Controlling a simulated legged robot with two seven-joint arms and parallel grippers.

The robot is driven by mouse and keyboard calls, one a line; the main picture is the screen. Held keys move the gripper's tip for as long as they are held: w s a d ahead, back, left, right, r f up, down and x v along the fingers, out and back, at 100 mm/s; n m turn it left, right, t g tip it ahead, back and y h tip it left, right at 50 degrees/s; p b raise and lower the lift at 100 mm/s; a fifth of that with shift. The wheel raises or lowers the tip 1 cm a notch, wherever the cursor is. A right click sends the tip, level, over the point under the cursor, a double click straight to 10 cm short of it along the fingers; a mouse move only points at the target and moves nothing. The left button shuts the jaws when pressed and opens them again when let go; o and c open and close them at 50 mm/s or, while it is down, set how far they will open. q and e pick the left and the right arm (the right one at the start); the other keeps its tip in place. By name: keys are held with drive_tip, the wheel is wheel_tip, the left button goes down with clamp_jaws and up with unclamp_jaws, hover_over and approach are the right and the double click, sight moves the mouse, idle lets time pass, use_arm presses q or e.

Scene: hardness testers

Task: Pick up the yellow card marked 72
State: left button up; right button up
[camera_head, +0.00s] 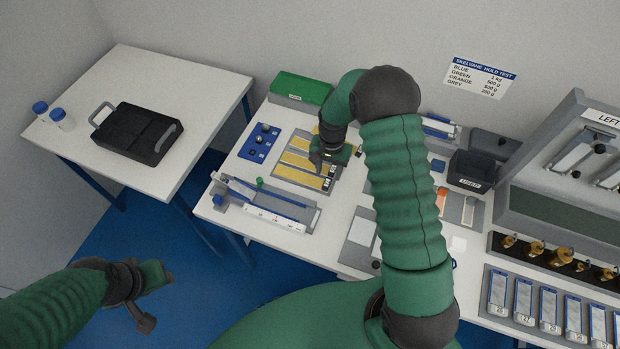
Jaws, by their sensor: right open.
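Several long yellow cards (298,161) lie in parallel rows on a grey tray (279,178) on the right-hand table. Their right ends carry small dark and white markings, too small to read, so I cannot tell which card is marked 72. My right gripper (320,168) is open, low over the right part of the cards, and hides parts of them. I cannot tell if it touches a card. My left gripper (148,299) is over the blue floor at the lower left, away from both tables; its jaws are unclear.
A green box (300,89) stands behind the tray and a blue block with knobs (260,143) to its left. A white ruler-like fixture (262,214) lies in front. A dark bin (471,168) and brass weights (536,248) are right. A black case (137,133) lies on the left table.

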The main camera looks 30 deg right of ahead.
sight(327, 184)
wheel_tip(327, 184, down, 2)
drive_tip(key=shift+d+f, duration=0.1)
wheel_tip(327, 184, down, 5)
drive_tip(key=shift+f+p, duration=0.1)
drive_tip(key=shift+p, duration=0.8)
drive_tip(key=shift+w+a, duration=0.1)
drive_tip(key=shift+a, duration=0.2)
drive_tip(key=shift+c, duration=1.7)
clamp_jaws()
